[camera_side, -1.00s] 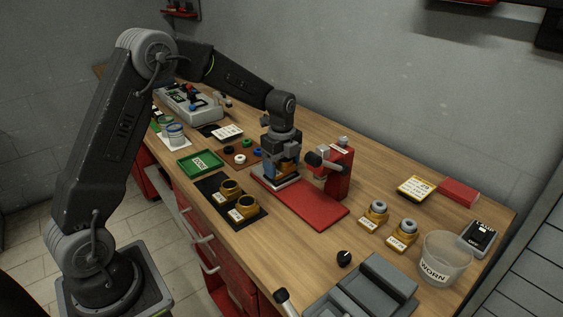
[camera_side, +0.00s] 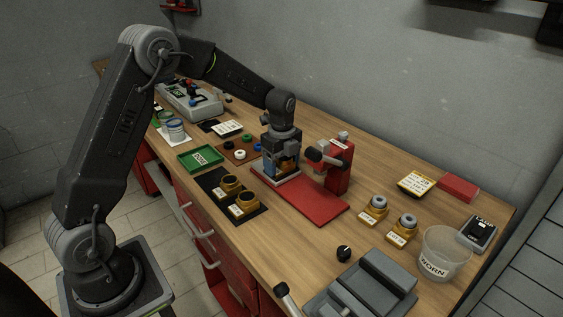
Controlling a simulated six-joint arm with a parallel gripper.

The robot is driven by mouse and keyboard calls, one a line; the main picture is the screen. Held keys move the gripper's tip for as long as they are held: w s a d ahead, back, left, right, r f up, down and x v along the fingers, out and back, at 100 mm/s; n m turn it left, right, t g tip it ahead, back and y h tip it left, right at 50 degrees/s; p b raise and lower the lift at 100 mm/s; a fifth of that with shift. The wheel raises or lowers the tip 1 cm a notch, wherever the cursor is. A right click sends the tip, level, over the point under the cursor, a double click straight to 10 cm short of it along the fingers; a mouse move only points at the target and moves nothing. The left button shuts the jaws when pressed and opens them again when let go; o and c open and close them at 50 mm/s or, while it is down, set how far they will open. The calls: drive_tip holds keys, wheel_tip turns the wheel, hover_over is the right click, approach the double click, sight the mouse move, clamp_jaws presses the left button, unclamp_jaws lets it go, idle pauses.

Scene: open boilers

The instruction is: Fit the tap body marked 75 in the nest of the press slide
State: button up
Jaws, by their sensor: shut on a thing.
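My gripper (camera_side: 281,167) points down at the left end of the red press (camera_side: 336,168). It is shut on a brass tap body (camera_side: 284,170), which is mostly hidden by the fingers; its mark cannot be read. The tap body is low over the pale plate of the press slide (camera_side: 271,184), to the left of the press column. The nest is hidden under the gripper, so I cannot tell whether the body is seated in it or just above it. The red press base (camera_side: 312,203) runs toward the front right and is bare there.
Two brass bodies stand on a black mat (camera_side: 215,185) in front. A green tray (camera_side: 200,158) and a brown mat with rings (camera_side: 239,141) lie left. Two brass-and-grey parts (camera_side: 375,209), a clear cup (camera_side: 443,253) and a grey block (camera_side: 377,285) stand right.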

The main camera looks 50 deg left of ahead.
drive_tip(key=shift+f, duration=0.35)
drive_tip(key=o, duration=1.3)
drive_tip(key=shift+s, duration=0.1)
drive_tip(key=shift+f, duration=0.1)
drive_tip(key=shift+r, duration=3.75)
